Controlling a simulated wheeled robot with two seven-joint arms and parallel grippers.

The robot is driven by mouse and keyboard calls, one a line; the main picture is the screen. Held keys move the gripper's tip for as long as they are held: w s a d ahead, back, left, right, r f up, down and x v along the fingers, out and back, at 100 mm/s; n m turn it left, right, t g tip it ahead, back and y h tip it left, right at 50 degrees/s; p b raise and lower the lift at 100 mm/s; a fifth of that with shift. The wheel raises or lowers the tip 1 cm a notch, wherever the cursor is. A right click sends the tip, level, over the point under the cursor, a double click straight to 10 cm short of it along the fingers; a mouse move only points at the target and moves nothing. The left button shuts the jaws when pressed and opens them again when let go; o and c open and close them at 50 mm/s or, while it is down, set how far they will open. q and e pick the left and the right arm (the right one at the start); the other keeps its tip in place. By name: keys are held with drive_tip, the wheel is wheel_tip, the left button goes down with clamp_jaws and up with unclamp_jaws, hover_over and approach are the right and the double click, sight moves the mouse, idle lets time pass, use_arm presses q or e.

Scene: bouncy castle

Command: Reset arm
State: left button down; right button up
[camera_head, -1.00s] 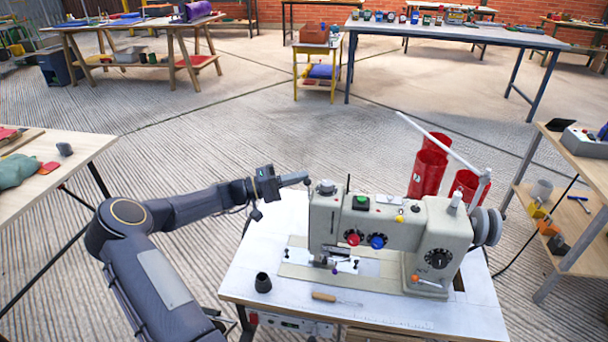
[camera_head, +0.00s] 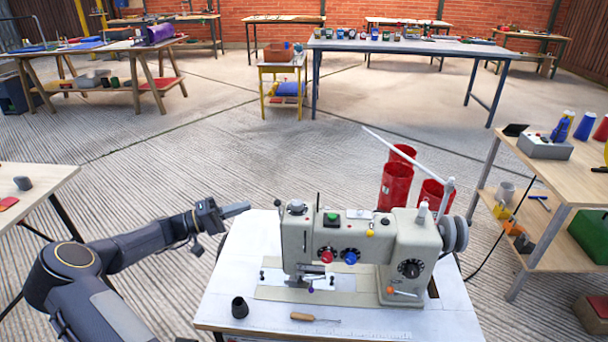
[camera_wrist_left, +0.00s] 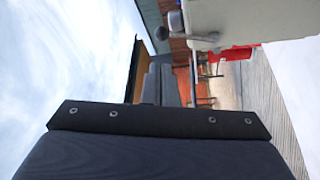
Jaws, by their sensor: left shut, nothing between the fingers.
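My left gripper (camera_head: 236,209) is shut and empty. It is held above the left back corner of the sewing table (camera_head: 230,280), to the left of the beige sewing machine (camera_head: 370,242) and apart from it. In the left wrist view its dark fingers (camera_wrist_left: 160,84) lie close together with nothing between them, and part of a pale body (camera_wrist_left: 250,18) shows at the upper right. My left arm comes in from the lower left of the head view. My right gripper is not in view.
Red bins (camera_head: 396,186) stand behind the machine. A wooden shelf (camera_head: 535,160) is at the right and a side table (camera_head: 40,190) at the left.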

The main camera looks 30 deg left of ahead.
use_arm(q)
drive_tip(key=w+d+r+m+g+h, duration=0.1)
drive_tip(key=w+d+r+m+g, duration=0.15)
drive_tip(key=d+g, duration=0.8)
drive_tip(key=s+d+m+g+y, duration=0.1)
drive_tip(key=s+d+y, duration=0.15)
drive_tip(key=d, duration=0.65)
drive_tip(key=s+d+m+g+y, duration=0.15)
drive_tip(key=s+d, duration=0.25)
drive_tip(key=d, duration=0.4)
drive_tip(key=s+d+r+t+y, duration=0.1)
drive_tip(key=s+d+y, duration=0.2)
drive_tip(key=s, duration=0.6)
drive_tip(key=s+d+t+y, duration=0.2)
drive_tip(key=s, duration=0.7)
wheel_tip(320, 180, up, 21)
drive_tip(key=p, duration=2.1)
drive_tip(key=shift+m, duration=0.3)
drive_tip(key=shift+s, duration=0.1)
